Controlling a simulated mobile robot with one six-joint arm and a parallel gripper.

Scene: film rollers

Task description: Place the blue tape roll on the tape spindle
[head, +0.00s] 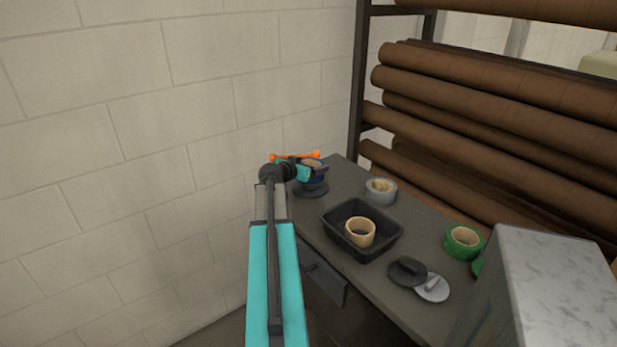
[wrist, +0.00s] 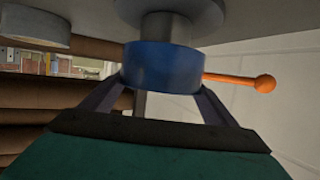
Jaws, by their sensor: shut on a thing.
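My gripper (head: 300,172) is shut on the blue tape roll (wrist: 163,66) at the far left end of the bench. In the wrist view, which looks upside down, the fingers (wrist: 165,98) hold the roll from both sides. The roll also shows in the head view (head: 316,178), partly behind my gripper. The tape spindle has a dark round base (head: 312,189), seen at the top of the wrist view (wrist: 170,12). How far the roll encloses the core is hidden.
An orange ball-ended handle (head: 296,156) is close to my gripper. A grey roll (head: 381,191), a black tray (head: 345,243) with a tan roll (head: 360,232), a green roll (head: 463,242) and two discs (head: 408,271) are on the bench. A block wall stands left.

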